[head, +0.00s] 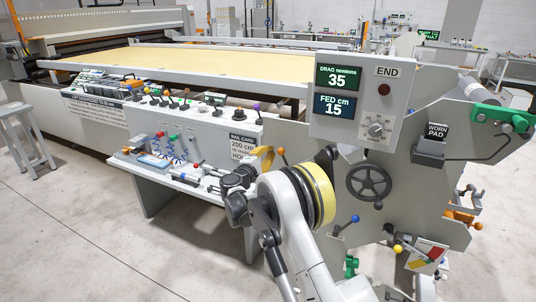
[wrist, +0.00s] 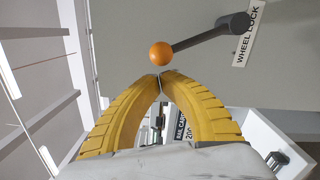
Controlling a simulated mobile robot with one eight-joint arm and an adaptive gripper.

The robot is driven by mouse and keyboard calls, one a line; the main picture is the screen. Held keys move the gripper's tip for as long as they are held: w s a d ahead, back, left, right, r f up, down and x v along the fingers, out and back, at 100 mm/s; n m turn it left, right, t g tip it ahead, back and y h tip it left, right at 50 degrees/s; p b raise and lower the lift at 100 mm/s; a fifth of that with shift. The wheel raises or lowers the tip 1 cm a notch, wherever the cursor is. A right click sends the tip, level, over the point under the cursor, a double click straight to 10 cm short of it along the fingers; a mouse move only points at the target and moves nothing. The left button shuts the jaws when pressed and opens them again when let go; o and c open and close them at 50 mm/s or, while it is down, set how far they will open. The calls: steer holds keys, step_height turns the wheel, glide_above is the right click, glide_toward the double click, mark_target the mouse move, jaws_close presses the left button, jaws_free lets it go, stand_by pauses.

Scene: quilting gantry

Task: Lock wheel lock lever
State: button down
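The wheel lock lever shows in the wrist view as an orange ball (wrist: 161,54) on a dark rod (wrist: 200,36) that runs up and right to a dark round hub (wrist: 236,24). The hub is beside a white "WHEEL LOCK" label (wrist: 247,38) on a grey panel. My gripper (wrist: 160,80) has yellow ribbed fingers whose tips meet just below the ball in the picture, with nothing between them. I cannot tell whether the tips touch the ball.
A dark handwheel (head: 369,182) is on the grey machine side to the right of my arm. A display box (head: 350,112) reads 35 and 15 above it. A blue-knobbed lever (head: 354,219) is below the wheel. A cluttered bench (head: 155,186) stands left; open floor lies in front.

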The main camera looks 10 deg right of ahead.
steer(key=shift+r, duration=0.1)
steer(key=shift+s+d+r+m, duration=0.15)
steer(key=shift+d+m, duration=0.05)
steer(key=shift+m, duration=0.2)
steer(key=shift+s+d+r+m+p, duration=0.2)
steer(key=shift+d+r+m+p, duration=0.1)
steer(key=shift+m+p, duration=0.1)
